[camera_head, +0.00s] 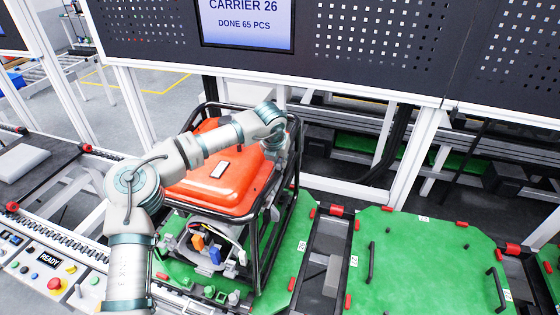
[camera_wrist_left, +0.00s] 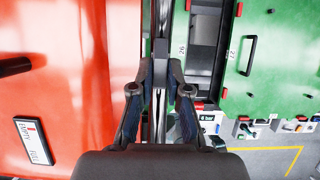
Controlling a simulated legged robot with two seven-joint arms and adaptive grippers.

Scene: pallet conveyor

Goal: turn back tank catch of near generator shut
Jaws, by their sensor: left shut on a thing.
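The near generator has a red-orange tank (camera_head: 222,170) inside a black tube frame (camera_head: 262,250). My left arm reaches over the tank, and my left gripper (camera_head: 278,158) points down at its back right edge, beside the frame. In the left wrist view the two fingers (camera_wrist_left: 159,75) straddle a narrow dark part between the tank (camera_wrist_left: 75,80) and the green plate side. My right gripper is not in view.
The generator stands on a green pallet (camera_head: 297,240). An empty green pallet (camera_head: 420,270) with black handles lies to the right. A dark perforated panel with a screen (camera_head: 247,22) hangs behind. A button panel (camera_head: 50,268) is at the lower left.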

